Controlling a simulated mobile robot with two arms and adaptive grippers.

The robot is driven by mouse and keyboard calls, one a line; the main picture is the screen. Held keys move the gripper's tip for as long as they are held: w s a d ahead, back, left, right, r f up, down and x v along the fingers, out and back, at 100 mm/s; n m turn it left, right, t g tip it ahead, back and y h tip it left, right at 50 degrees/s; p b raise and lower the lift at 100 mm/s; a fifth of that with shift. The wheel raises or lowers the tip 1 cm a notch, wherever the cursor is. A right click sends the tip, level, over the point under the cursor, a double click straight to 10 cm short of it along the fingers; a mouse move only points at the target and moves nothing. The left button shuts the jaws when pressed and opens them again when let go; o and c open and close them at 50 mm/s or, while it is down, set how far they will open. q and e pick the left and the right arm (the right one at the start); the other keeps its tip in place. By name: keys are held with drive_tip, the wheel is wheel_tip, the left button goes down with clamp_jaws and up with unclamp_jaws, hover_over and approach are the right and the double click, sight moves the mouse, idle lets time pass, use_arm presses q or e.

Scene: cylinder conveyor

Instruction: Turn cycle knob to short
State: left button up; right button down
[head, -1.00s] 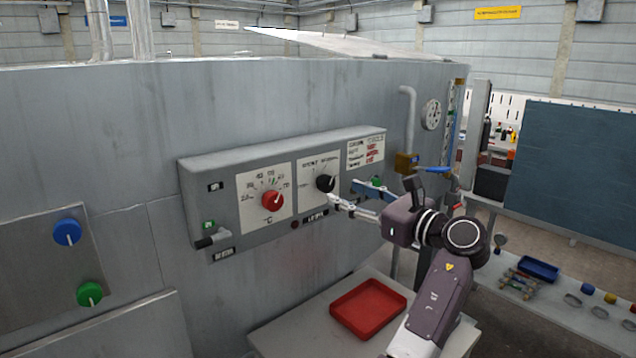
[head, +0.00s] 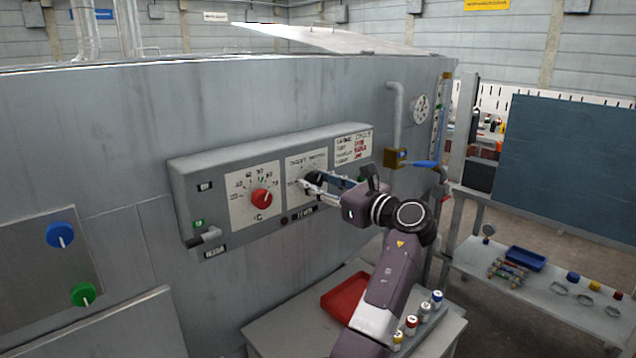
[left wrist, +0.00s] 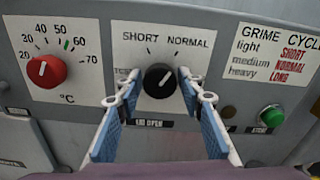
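The black cycle knob (left wrist: 158,80) is on the control panel (head: 180,192), below the SHORT and NORMAL labels. In the left wrist view its white pointer line leans up and right, toward NORMAL. The knob also shows in the head view (head: 314,178), partly covered by my fingers. My left gripper (head: 311,184) is at the knob. In the left wrist view its blue-padded fingers (left wrist: 162,88) are open, one on each side of the knob, with small gaps visible. I cannot tell whether the tips reach past its face. My right gripper is not in view.
A red temperature knob (left wrist: 45,71) is left of the cycle knob, and a green button (left wrist: 271,116) is lower right. A lever handle (head: 205,238) sticks out at the panel's lower left. Below are a red tray (head: 340,298) and several small capped bottles (head: 424,312).

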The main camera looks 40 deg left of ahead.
use_arm(q)
drive_tip(key=c, duration=0.7)
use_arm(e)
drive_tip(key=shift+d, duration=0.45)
use_arm(q)
drive_tip(key=shift+n, duration=0.3)
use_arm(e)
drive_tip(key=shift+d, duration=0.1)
use_arm(q)
drive_tip(key=n, duration=0.2)
drive_tip(key=shift+n, duration=0.3)
drive_tip(key=n+b, duration=0.1)
drive_tip(key=n, duration=0.1)
drive_tip(key=shift+f+n, duration=0.1)
drive_tip(key=shift+n, duration=0.3)
drive_tip(key=n+b, duration=0.3)
drive_tip(key=n, duration=0.2)
drive_tip(key=shift+n, duration=0.3)
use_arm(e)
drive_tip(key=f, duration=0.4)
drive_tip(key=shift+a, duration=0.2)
